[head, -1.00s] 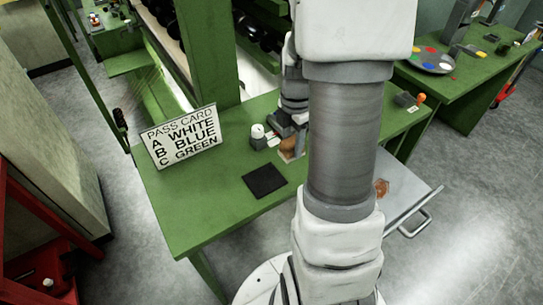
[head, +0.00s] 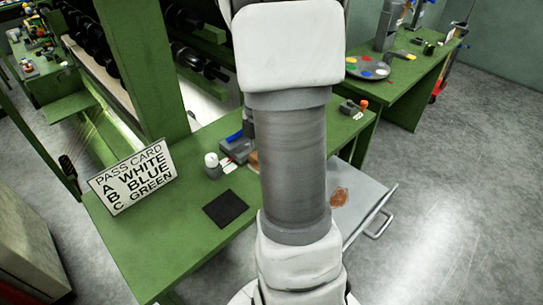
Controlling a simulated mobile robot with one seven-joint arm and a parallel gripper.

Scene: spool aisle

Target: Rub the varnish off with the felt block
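A reddish-brown varnish patch (head: 339,196) lies on the light grey surface of a pulled-out drawer (head: 368,192) at the right of the green bench. A small tan-brown block (head: 253,160) shows only in part beside my arm; I cannot tell for sure if it is the felt block. My gripper is hidden behind my own arm, which fills the middle of the head view, so its state and anything in it do not show.
The green bench (head: 150,245) carries a pass card sign (head: 133,178), a flat black square (head: 225,208), a white-topped bottle (head: 212,165) and a grey box (head: 238,148). The drawer handle (head: 380,225) sticks out over open floor. A second green bench (head: 405,85) holds a paint palette (head: 367,67).

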